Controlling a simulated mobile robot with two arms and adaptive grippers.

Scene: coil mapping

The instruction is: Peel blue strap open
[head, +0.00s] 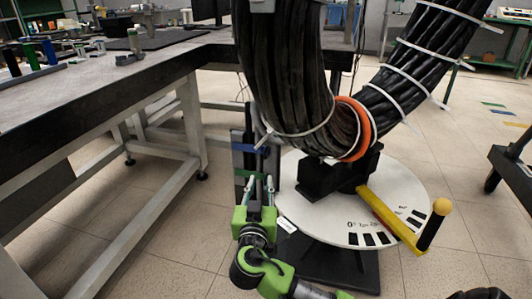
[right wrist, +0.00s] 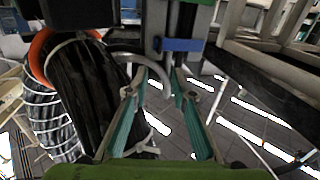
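The blue strap (head: 249,148) is a short band across a dark upright post beside the coil, left of centre in the head view. It also shows in the right wrist view (right wrist: 183,45), at the top, beyond the fingers. My right gripper (head: 261,183) is just below the strap in the head view. Its two teal fingers stand apart in the right wrist view (right wrist: 160,76), with nothing held between them. The strap looks closed around the post; its far side is hidden. My left gripper is not in view.
A thick black cable coil (head: 285,75) with white ties and an orange ring (head: 366,130) rests above a round white turntable (head: 405,190). A yellow bar (head: 388,215) with a ball-topped handle lies on it. A long workbench (head: 95,88) stands left; floor between is clear.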

